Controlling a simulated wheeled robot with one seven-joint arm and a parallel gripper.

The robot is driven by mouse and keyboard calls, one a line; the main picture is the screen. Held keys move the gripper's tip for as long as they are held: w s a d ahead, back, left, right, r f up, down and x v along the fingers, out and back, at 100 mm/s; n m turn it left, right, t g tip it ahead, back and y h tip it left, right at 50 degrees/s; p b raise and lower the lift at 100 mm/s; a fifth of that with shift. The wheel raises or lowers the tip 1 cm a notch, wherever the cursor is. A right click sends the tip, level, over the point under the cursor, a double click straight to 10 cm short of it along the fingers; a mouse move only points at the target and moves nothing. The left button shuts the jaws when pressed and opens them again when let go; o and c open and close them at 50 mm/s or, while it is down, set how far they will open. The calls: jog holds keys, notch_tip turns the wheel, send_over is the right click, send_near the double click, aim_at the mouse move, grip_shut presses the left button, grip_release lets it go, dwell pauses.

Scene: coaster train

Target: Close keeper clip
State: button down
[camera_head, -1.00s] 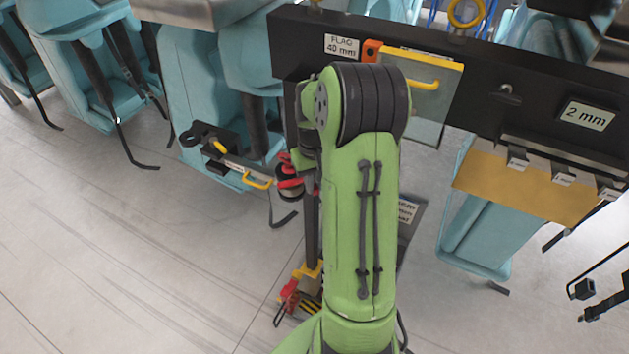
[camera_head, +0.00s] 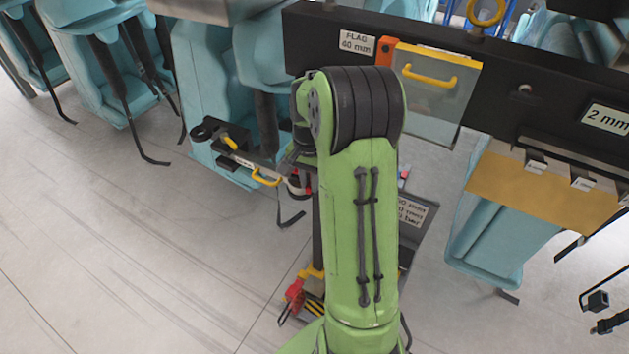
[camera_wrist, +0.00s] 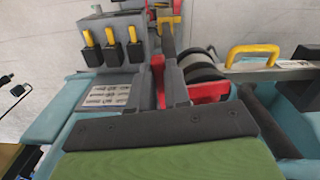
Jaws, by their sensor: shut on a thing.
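In the wrist view, my gripper (camera_wrist: 172,82) reaches away from its dark mount as narrow grey fingers. It is shut on a thin part between them, mostly hidden by the fingers. A red piece (camera_wrist: 208,93) lies beside the fingers, with a black and pale round part (camera_wrist: 202,66) just beyond it. I cannot tell which of these parts is the keeper clip. A yellow handle (camera_wrist: 253,54) on a grey bar stands to the right. In the head view, my arm hides most of the gripper; the same yellow handle (camera_head: 267,177) shows left of it.
A grey block with several yellow-topped black pieces (camera_wrist: 110,48) and a printed label (camera_wrist: 106,97) stand left of the fingers. A black beam (camera_head: 340,62) with a yellow-handled clear panel (camera_head: 430,95) crosses behind my arm. Teal seats (camera_head: 85,70) stand left; open floor lies front left.

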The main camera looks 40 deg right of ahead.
jog(key=shift+w+a+m, duration=0.1)
jog(key=shift+w+m, duration=0.2)
jog(key=shift+m, duration=0.4)
jog(key=c, duration=1.1)
grip_release()
notch_tip(320, 180, up, 16)
jog(key=shift+f+p, duration=0.1)
jog(key=shift+p, duration=0.7)
